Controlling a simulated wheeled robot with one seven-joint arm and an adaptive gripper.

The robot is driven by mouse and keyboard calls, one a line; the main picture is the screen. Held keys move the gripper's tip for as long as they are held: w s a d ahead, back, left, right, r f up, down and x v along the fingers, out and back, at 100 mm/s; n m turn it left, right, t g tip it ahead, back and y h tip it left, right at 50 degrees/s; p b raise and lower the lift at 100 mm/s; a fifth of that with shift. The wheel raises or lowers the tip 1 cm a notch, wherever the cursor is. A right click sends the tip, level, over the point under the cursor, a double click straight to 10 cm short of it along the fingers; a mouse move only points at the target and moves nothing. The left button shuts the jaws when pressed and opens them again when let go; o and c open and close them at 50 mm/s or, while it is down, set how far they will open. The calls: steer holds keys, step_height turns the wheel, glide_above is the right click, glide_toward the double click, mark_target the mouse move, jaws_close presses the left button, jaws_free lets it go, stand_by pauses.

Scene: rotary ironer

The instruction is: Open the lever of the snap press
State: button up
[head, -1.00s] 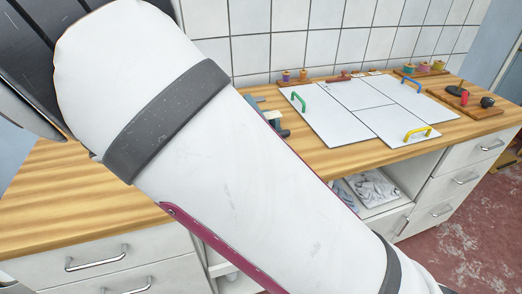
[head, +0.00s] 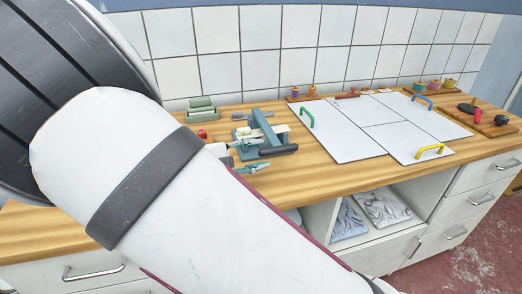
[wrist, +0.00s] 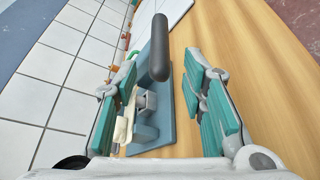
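The snap press (head: 257,124) stands on the wooden counter, a blue-grey device with a black lever grip (head: 279,150) pointing toward the front right. In the wrist view the press's blue base (wrist: 158,95) lies ahead, with the black lever grip (wrist: 159,48) rising between the finger lines. My gripper (head: 254,156) is at the front left of the press, its teal-padded fingers spread on either side of the lever. In the wrist view my gripper (wrist: 160,80) is open with nothing held. Whether a finger touches the press is unclear. My arm hides part of the counter.
White panels (head: 345,140) with green, yellow and blue handles lie right of the press. Green boxes (head: 202,108) and a red spool (head: 202,134) stand left of it. A tiled wall (head: 270,60) closes the back. Bare counter (head: 300,180) lies in front.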

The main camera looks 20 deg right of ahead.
steer(key=shift+x, duration=1.55)
jaws_close()
